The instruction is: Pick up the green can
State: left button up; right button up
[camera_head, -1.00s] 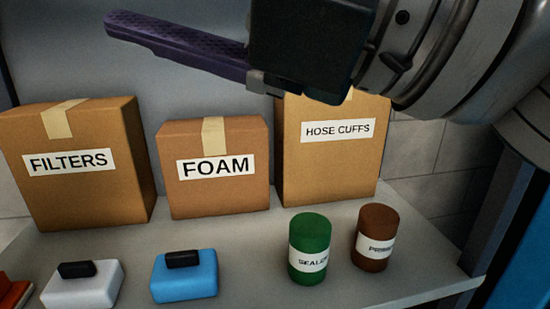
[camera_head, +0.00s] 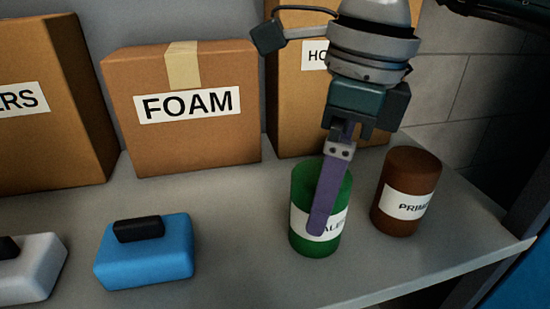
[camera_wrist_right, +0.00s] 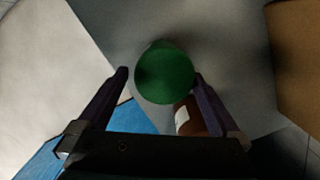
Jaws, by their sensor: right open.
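The green can (camera_head: 304,187) stands upright on the grey shelf, its white label partly covered by a purple finger. My right gripper (camera_head: 326,212) comes down from above, with one finger in front of the can; the other finger is hidden. In the right wrist view, the can's round top (camera_wrist_right: 165,70) lies between the tips of the open right gripper (camera_wrist_right: 161,75), closer to the right finger. I cannot tell whether either finger touches it. My left gripper is not in view.
A brown can (camera_head: 408,190) stands close to the right of the green can. Boxes labelled FOAM (camera_head: 182,120) and HOSE CUFFS (camera_head: 290,110) stand behind. A blue block with a black top (camera_head: 145,262) is at left. The grey shelf (camera_head: 240,225) is clear between blue block and green can.

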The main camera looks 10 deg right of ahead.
jog(key=f, duration=0.3)
jog(key=w+a+f, duration=0.1)
jog(key=f, duration=0.1)
jog(key=shift+p, duration=0.3)
jog(key=shift+c, duration=0.4)
jog(key=c, duration=1.5)
